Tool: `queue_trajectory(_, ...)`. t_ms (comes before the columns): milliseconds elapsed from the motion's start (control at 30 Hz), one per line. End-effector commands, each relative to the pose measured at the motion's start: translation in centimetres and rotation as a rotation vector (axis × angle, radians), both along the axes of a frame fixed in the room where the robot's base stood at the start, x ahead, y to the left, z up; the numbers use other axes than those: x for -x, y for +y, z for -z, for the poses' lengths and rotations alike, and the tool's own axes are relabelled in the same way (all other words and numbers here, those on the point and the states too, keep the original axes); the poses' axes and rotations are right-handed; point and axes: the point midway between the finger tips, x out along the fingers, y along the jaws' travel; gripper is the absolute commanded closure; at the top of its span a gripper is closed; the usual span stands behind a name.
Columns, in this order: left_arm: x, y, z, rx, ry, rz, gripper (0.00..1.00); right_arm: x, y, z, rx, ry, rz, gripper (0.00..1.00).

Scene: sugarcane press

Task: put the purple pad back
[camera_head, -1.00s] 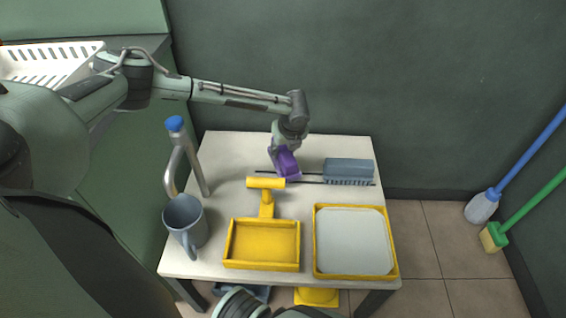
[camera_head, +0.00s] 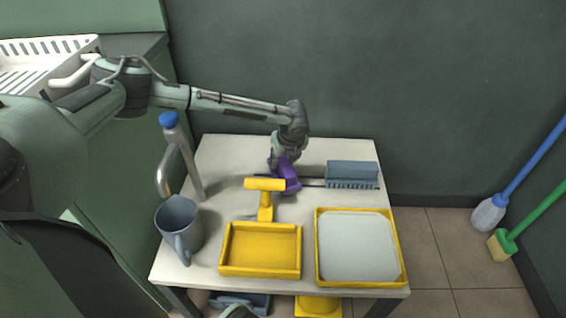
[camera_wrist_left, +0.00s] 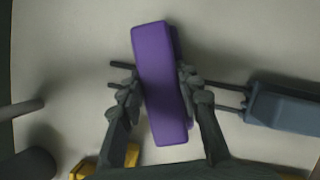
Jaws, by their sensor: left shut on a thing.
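The purple pad (camera_head: 288,181) is a small block near the back middle of the white table. My left gripper (camera_head: 281,166) is shut on it, and the arm reaches in from the left. In the left wrist view the purple pad (camera_wrist_left: 161,85) stands lengthwise between the two fingers of my left gripper (camera_wrist_left: 163,92), tilted slightly. Thin dark rods show on both sides behind it. I cannot tell whether the pad touches the table.
A blue-grey brush (camera_head: 352,172) lies right of the pad.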

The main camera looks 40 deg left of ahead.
Motion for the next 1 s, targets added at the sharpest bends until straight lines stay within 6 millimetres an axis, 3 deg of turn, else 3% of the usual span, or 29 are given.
queue_trajectory(367,0.0,0.0,0.6,0.001,0.0,-0.001,0.98,-0.1,0.0,0.3,0.0,0.003,-0.001,0.6)
queue_trajectory(400,0.0,0.0,0.6,0.001,0.0,-0.001,0.63,-0.1,0.0,0.4,0.0,0.005,0.0,0.6)
queue_trajectory(533,0.0,0.0,0.6,0.0,0.0,0.0,0.47,-0.1,0.0,0.5,0.0,0.006,0.0,0.6)
queue_trajectory(867,0.0,0.0,0.4,0.0,-0.001,0.0,0.46,-0.1,0.0,0.5,-0.001,0.005,0.0,0.6)
queue_trajectory(1000,0.2,-0.3,-1.0,0.002,-0.001,0.002,0.46,-0.1,0.1,-0.3,-0.002,-0.002,-0.001,0.6)
